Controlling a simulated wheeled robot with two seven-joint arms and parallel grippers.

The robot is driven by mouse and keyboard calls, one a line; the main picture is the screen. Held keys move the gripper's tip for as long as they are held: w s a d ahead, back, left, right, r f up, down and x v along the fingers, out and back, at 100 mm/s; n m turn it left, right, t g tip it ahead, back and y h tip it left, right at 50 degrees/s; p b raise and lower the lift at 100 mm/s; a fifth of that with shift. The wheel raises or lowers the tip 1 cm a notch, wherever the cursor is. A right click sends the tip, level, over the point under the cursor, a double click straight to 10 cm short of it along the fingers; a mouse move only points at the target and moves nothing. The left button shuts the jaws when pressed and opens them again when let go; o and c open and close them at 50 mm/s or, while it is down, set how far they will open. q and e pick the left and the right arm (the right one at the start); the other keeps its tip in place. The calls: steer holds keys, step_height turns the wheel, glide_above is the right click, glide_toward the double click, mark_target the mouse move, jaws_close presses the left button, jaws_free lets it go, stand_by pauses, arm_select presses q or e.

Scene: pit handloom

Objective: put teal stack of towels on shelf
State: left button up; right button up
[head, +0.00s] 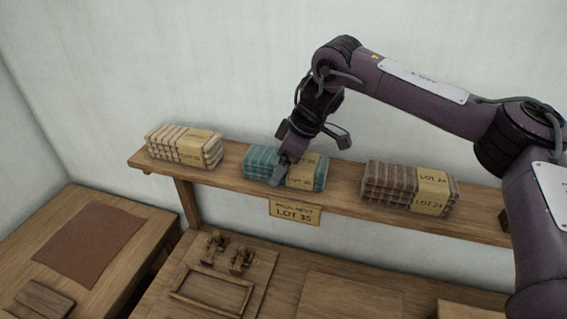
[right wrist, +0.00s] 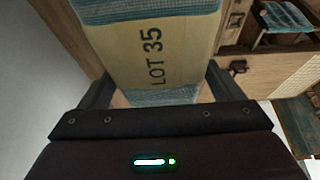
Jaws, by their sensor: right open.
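The teal stack of towels (head: 257,160) lies on the wooden shelf (head: 345,197), in the middle between two other stacks. It has a tan paper band. My right gripper (head: 280,172) is at the stack, with a finger in front of its near side. In the right wrist view, the stack (right wrist: 165,97) sits between the two open fingers of my right gripper (right wrist: 158,88), and its band reads LOT 35. Whether the fingers touch the stack cannot be told. My left gripper is not in view.
A cream stack (head: 180,148) stands left on the shelf and a brown stack (head: 388,184) right. A LOT 35 sign (head: 295,213) hangs on the shelf's front edge. Below are a worktable with a wooden frame (head: 211,290) and a side table with a brown mat (head: 90,242).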

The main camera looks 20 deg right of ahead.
steer(key=b+v, duration=0.1)
steer(key=v, duration=0.4)
steer(key=shift+d+b, duration=0.1)
steer(key=shift+b, duration=0.2)
steer(key=shift+p+v, duration=0.4)
steer(key=shift+v, duration=2.8)
steer(key=shift+s, duration=0.1)
